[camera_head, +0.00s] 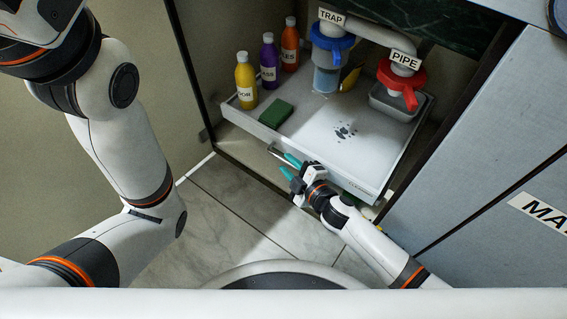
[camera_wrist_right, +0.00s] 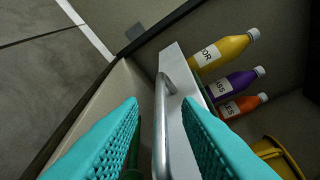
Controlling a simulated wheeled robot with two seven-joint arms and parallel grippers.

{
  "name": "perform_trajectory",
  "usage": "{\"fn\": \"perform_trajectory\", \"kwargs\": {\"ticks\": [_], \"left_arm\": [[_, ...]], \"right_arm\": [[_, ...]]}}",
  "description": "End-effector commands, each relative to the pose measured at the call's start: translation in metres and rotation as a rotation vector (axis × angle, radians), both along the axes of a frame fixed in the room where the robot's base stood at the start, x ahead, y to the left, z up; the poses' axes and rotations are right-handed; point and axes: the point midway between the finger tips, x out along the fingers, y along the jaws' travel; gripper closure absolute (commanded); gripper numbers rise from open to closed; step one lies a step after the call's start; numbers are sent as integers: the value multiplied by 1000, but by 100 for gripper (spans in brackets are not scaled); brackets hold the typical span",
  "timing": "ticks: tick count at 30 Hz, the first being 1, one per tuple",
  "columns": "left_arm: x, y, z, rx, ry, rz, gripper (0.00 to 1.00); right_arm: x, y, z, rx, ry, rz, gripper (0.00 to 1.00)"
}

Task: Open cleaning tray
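The cleaning tray (camera_head: 300,135) is a light grey tray low in the under-sink cabinet, with a metal bar handle (camera_head: 275,151) on its front. In the right wrist view the handle (camera_wrist_right: 161,130) runs between my two teal fingers, with gaps on both sides. My right gripper (camera_head: 290,167) is open at the tray front, around the handle and not closed on it. The tray's front wall (camera_wrist_right: 180,85) lies beyond the handle. My left arm shows at the left of the head view, but its gripper is out of view.
Yellow (camera_head: 246,82), purple (camera_head: 269,65) and orange (camera_head: 290,47) bottles and a green sponge (camera_head: 275,114) are on the tray's left. A blue-collared trap (camera_head: 330,50) and red-handled pipe (camera_head: 402,82) hang above it. Tiled floor (camera_head: 225,205) is clear in front.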

Motion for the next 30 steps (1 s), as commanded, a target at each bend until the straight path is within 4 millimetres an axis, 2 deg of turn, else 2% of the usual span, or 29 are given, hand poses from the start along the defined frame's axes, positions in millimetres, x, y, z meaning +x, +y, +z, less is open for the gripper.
{"fn": "perform_trajectory", "kwargs": {"ticks": [2,7,17,23,30], "left_arm": [[-1,0,-9,0,-2,0,100],[-1,0,-15,0,-1,0,100],[0,0,-15,0,-2,0,100],[-1,0,-15,0,-2,0,100],[-1,0,-15,0,-2,0,100]], "right_arm": [[11,8,-6,2,-1,0,69],[22,16,-7,1,-1,0,69],[25,17,-6,0,1,-1,69],[25,17,-6,0,1,-1,100],[24,17,-7,0,2,-1,100]]}}
